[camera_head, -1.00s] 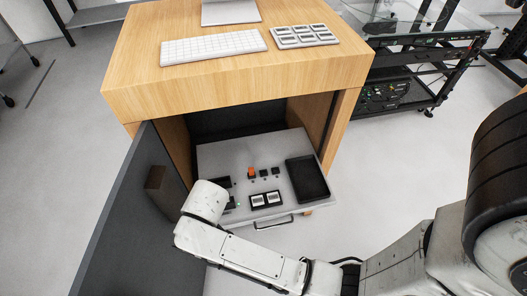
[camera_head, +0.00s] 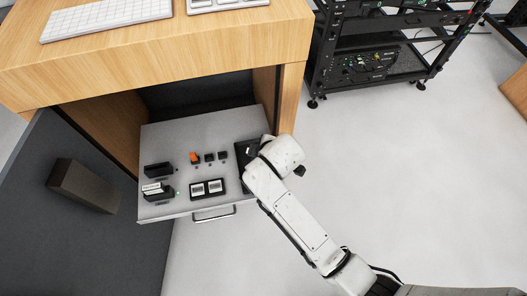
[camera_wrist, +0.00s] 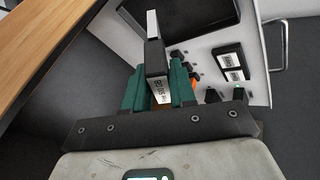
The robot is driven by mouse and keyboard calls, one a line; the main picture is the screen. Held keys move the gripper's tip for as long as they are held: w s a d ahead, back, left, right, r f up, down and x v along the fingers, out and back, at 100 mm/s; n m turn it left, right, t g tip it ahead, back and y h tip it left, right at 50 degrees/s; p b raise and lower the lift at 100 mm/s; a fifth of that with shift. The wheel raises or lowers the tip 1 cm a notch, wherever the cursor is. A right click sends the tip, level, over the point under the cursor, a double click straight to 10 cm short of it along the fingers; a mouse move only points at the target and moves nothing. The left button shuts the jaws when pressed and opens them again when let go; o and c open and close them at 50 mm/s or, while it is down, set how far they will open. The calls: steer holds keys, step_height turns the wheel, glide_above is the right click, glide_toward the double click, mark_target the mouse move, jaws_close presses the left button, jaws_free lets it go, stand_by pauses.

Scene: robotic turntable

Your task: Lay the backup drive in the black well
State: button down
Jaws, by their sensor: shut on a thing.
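My gripper (camera_wrist: 158,78) has teal fingers shut on the backup drive, a slim black block with white labels (camera_wrist: 160,91) in the wrist view. The black well (camera_wrist: 205,18) is a dark recess at the right of the grey pull-out shelf. In the head view, my wrist covers most of the black well (camera_head: 241,154), and the fingers and drive are largely hidden. The gripper is over or close by the well; I cannot tell the height of the drive or whether it touches.
The grey shelf (camera_head: 180,132) also holds an empty-looking black slot (camera_head: 158,170), a slot with a white-labelled block (camera_head: 157,190), an orange switch (camera_head: 195,158), small black blocks and a framed label pair (camera_head: 207,188). The desk top (camera_head: 200,45) overhangs behind; a dark door (camera_head: 70,215) stands open at left.

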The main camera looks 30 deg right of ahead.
steer(key=f+n+b, duration=0.1)
steer(key=w+f+n+t+y, duration=0.1)
steer(key=n, duration=0.1)
steer(key=w+d+f+n+t+b, duration=0.1)
steer(key=n, duration=0.1)
steer(key=shift+w+d+b, duration=0.1)
steer(key=shift+b, duration=0.2)
steer(key=shift+w+d+f+n+t+y+b, duration=0.1)
steer(key=shift+w+n+t+y+b, duration=0.2)
steer(key=shift+n, duration=0.2)
steer(key=shift+w+f+n+t+y+b, duration=0.1)
steer(key=shift+w+n+t+y+b, duration=0.15)
steer(key=shift+n+y, duration=0.2)
steer(key=shift+f+b, duration=3.05)
steer(key=shift+f, duration=0.2)
steer(key=shift+s, duration=0.1)
steer(key=c, duration=0.8)
jaws_free()
steer(key=shift+c, duration=0.2)
steer(key=p+v, duration=0.1)
steer(key=v, duration=0.9)
steer(key=shift+s+r, duration=0.25)
steer(key=shift+s, duration=0.1)
